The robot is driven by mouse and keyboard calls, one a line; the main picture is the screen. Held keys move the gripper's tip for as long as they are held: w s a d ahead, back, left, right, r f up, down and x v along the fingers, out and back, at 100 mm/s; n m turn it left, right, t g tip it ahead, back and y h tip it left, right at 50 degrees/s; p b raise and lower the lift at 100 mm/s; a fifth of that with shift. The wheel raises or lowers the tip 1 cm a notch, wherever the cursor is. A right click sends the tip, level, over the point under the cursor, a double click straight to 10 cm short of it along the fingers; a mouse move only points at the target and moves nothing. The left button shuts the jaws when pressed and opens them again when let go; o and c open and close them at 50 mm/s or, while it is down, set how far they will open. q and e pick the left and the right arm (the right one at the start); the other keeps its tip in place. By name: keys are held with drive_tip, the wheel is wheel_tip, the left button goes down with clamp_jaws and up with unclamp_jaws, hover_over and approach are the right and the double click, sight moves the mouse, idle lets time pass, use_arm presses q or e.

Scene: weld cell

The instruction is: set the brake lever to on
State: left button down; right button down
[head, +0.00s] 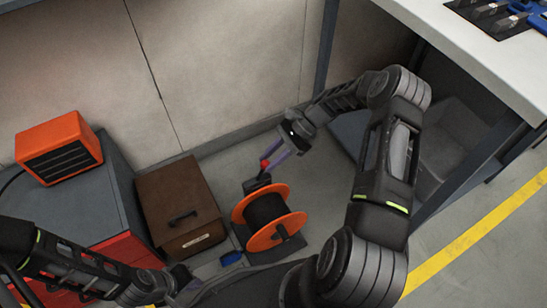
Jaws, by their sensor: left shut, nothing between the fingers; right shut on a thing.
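A spool with orange flanges and a dark core (268,211) stands on a low holder on the floor, near the middle of the head view. The brake lever's red knob (264,164) shows above a small black part at the top of the spool. My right gripper (271,160) reaches down from the upper right, with its purple fingers shut on the brake lever at the red knob. The fingers partly hide the lever, and I cannot read its setting. My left gripper (188,286) is low in the picture, shut and empty, apart from the spool.
A brown box with a black handle (181,207) stands left of the spool. An orange unit with a dark grille (59,147) sits on a grey and red cabinet (82,205). A small blue thing (232,258) lies by the spool. A white-topped bench (470,45) overhangs at right.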

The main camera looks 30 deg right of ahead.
drive_tip(key=shift+d, duration=0.1)
drive_tip(key=c, duration=1.1)
unclamp_jaws()
drive_tip(key=v, duration=0.7)
drive_tip(key=shift+d+r+p, duration=0.2)
drive_tip(key=shift+d+p, duration=0.1)
drive_tip(key=shift+p, duration=0.15)
